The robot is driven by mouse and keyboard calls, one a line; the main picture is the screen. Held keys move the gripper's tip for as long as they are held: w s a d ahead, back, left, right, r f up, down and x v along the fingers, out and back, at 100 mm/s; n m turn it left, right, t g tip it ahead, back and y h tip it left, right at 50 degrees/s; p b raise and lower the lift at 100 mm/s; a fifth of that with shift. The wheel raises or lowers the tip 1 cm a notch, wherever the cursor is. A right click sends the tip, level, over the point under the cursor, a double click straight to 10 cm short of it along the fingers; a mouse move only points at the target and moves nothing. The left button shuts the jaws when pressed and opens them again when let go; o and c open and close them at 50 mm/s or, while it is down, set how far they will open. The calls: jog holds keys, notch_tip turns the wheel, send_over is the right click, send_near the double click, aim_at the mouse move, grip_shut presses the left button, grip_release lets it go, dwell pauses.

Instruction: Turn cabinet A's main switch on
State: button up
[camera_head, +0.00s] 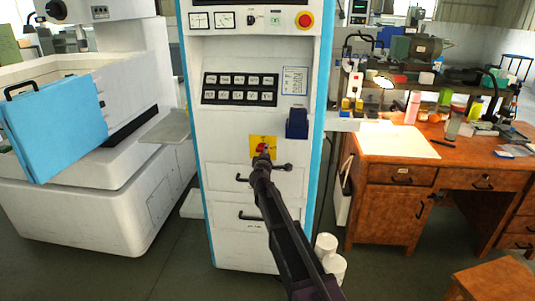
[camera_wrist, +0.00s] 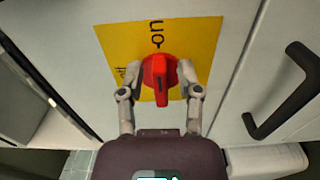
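The main switch is a red rotary knob (camera_wrist: 160,78) on a yellow plate (camera_wrist: 201,40) on the cabinet front. In the wrist view "on" is printed above the knob, and a partly hidden label, seemingly "off", is to its left. The knob's raised grip runs up and down in that view, towards "on" at one end. My gripper (camera_wrist: 160,84) has one fingertip on each side of the knob, and both seem to touch its edges. In the head view my gripper (camera_head: 262,160) reaches the yellow plate (camera_head: 255,143) and covers most of the knob.
The white cabinet (camera_head: 222,150) has blue edges, a black button panel (camera_head: 240,88) and a red emergency button (camera_head: 304,20) above. Black handles (camera_head: 265,218) stick out below the switch; one handle (camera_wrist: 285,92) is close right in the wrist view. A wooden desk (camera_head: 395,165) stands right.

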jog(key=shift+s, duration=0.2)
jog(key=s, duration=1.1)
jog(key=shift+s+a, duration=0.15)
jog(key=shift+s, duration=0.25)
jog(key=s+d+f+m+g+h, duration=0.2)
jog(key=s+d+f+m+g, duration=0.15)
jog(key=d, duration=0.35)
jog(key=s+d+f+m+g+h, duration=0.2)
jog(key=d+f+m, duration=0.15)
jog(key=d, duration=0.35)
jog(key=s+d+f+m+g+h, duration=0.2)
jog(key=s+d+f+m+g, duration=0.15)
jog(key=d, duration=0.45)
jog(key=s+d+f+m+g+y, duration=0.25)
jog(key=s+f+g, duration=0.2)
jog(key=s, duration=0.55)
jog(key=s+d+f+m+g+y, duration=0.25)
jog(key=s+m+g+y, duration=0.2)
jog(key=s, duration=0.55)
notch_tip(320, 180, up, 18)
jog(key=p, duration=1.9)
jog(key=shift+w+a+r+p, duration=0.25)
jog(key=shift+w+a+p, duration=0.05)
jog(key=shift+a, duration=0.1)
